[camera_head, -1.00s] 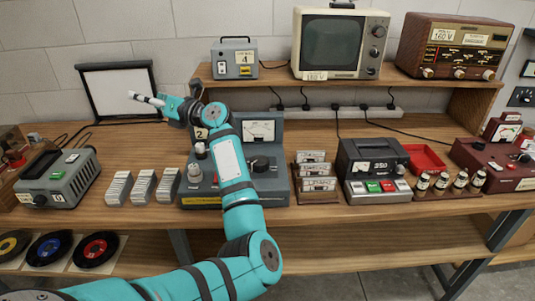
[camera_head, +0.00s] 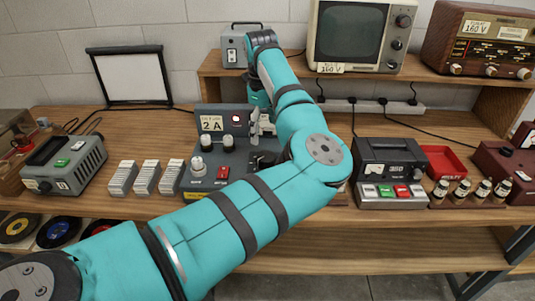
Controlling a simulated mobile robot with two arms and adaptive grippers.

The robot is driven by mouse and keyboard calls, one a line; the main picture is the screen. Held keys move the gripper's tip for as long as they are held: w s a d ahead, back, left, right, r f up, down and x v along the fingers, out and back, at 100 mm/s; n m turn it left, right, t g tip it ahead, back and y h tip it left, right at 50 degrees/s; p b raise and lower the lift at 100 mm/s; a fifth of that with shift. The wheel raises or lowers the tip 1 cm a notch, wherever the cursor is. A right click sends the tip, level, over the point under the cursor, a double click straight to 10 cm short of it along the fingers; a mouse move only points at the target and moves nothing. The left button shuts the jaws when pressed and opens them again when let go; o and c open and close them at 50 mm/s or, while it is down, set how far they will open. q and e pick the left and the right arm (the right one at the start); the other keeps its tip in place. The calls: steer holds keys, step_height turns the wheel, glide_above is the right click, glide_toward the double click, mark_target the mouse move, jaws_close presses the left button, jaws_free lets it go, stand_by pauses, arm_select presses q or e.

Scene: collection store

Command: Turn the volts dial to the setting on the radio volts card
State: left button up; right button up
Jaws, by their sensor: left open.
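The grey bench supply (camera_head: 190,184) stands mid-table, with a "2 A" card (camera_head: 212,123), a lit red lamp (camera_head: 236,118), a red switch (camera_head: 223,172) and several knobs. A large black dial (camera_head: 262,159) at its right is partly covered by my left arm; its scale and pointer cannot be read, nor can I tell which knob is marked volts. My left gripper (camera_head: 260,126) is open and points down just above that dial, hiding the meter. The brown radio (camera_head: 450,48) at the upper right bears a card (camera_head: 476,25) reading "160 V". My right gripper is not in view.
A television (camera_head: 350,38) with its own "160 V" card (camera_head: 332,68) stands on the shelf (camera_head: 440,78). A dark counter unit (camera_head: 390,160), a red tray (camera_head: 445,163) and small bottles (camera_head: 461,190) lie to the right.

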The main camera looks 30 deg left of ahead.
mark_target(267, 156)
arm_select(q)
steer(key=f, duration=0.3)
steer(key=f+p, duration=0.1)
steer(key=f, duration=0.6)
steer(key=shift+w+f+p, duration=0.15)
steer(key=shift+w+p, duration=0.2)
steer(key=c, duration=1.2)
steer(key=shift+m, duration=0.3)
